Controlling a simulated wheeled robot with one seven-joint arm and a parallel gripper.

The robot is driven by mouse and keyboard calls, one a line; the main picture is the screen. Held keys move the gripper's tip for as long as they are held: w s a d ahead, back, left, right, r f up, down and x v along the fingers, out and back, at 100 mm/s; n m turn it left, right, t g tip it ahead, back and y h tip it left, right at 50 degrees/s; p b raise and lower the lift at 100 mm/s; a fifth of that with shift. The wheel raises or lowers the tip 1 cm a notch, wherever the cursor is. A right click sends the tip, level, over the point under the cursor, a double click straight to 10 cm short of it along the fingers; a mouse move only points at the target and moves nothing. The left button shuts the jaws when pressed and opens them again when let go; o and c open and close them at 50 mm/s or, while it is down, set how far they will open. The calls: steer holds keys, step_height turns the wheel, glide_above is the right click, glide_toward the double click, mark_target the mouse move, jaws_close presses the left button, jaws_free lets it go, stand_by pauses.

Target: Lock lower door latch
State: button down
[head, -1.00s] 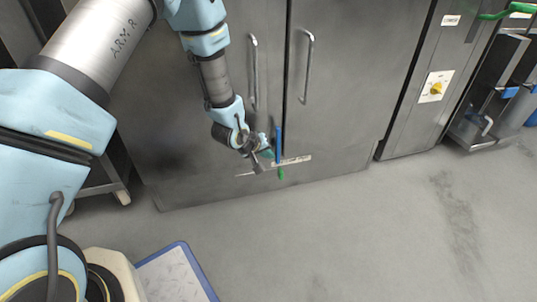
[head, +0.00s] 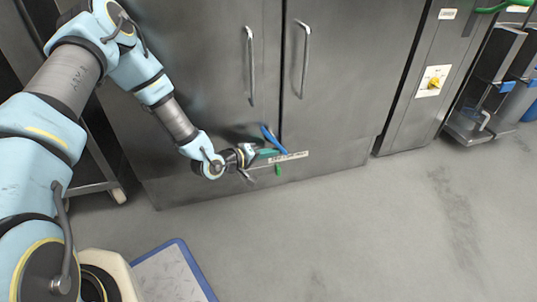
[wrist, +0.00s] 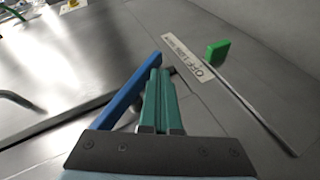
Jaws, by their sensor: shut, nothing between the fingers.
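The blue lower latch handle (head: 272,140) sits low on the double metal doors near their seam. It is tilted, with its top end leaning left. My gripper (head: 268,153) is at the latch, with its green fingers closed together and pointing right. In the wrist view the shut fingers (wrist: 160,98) lie right beside the blue handle (wrist: 125,97), on its right. The fingers are not around the handle. They look very close to it; whether they touch is unclear. The latch pivot is partly hidden by the fingertips.
A white label strip (head: 290,157) and a small green tab (head: 278,168) are beside the latch. Two vertical door handles (head: 250,65) (head: 303,60) stand above. A panel with a yellow knob (head: 433,83) is at right. The floor (head: 350,230) ahead is clear.

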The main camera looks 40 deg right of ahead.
steer(key=shift+s+d+n+h, duration=0.2)
steer(key=shift+d+n+h, duration=0.1)
steer(key=shift+d+h, duration=0.4)
steer(key=shift+s+f+p, duration=0.1)
steer(key=shift+f+p, duration=0.05)
steer(key=shift+p, duration=0.15)
stand_by(0.3)
